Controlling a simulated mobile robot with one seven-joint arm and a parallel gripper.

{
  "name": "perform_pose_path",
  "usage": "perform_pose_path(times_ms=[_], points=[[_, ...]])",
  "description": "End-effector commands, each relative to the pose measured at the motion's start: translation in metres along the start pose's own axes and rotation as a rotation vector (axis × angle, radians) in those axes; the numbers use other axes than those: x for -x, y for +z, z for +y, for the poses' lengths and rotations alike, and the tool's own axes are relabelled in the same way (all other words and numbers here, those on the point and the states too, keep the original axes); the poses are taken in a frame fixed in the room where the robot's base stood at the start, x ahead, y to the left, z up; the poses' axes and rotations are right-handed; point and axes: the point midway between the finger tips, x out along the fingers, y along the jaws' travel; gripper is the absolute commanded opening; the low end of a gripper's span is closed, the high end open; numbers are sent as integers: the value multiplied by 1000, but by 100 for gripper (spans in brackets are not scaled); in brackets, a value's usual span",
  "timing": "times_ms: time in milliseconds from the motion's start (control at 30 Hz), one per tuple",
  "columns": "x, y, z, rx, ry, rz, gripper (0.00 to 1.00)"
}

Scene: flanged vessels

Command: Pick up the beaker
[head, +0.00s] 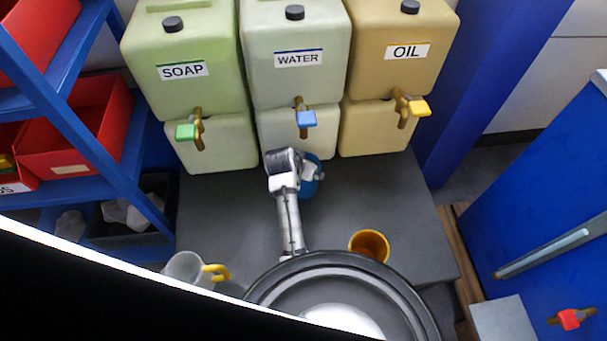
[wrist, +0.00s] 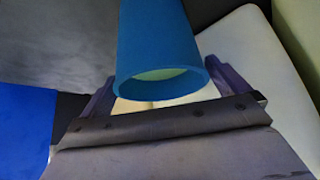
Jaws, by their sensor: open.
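The beaker appears to be the blue round vessel (head: 311,187) on the dark counter below the WATER tap. In the head view my wrist partly hides it. In the wrist view the blue beaker (wrist: 158,45) shows as a hollow cylinder with its open rim toward the camera and a pale inside. My gripper (head: 309,172) is at the beaker, and in the wrist view my gripper (wrist: 160,75) is open. One finger shows on each side of the beaker. I cannot tell whether either finger touches it.
The SOAP, WATER and OIL tanks (head: 297,60) with taps stand behind the counter (head: 225,215). An orange cup (head: 370,245) stands right of my arm, and a clear mug (head: 187,268) with a yellow handle stands left. Blue shelving with red bins (head: 80,130) is at left.

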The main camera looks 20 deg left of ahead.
Motion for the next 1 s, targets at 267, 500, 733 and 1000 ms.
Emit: perform_pose_path(times_ms=[267,500,733,1000], points=[[-14,0,0,-1,-1,2,100],[-14,0,0,-1,-1,2,83],[-14,0,0,-1,-1,1,53],[-13,-2,-1,-2,-3,6,30]])
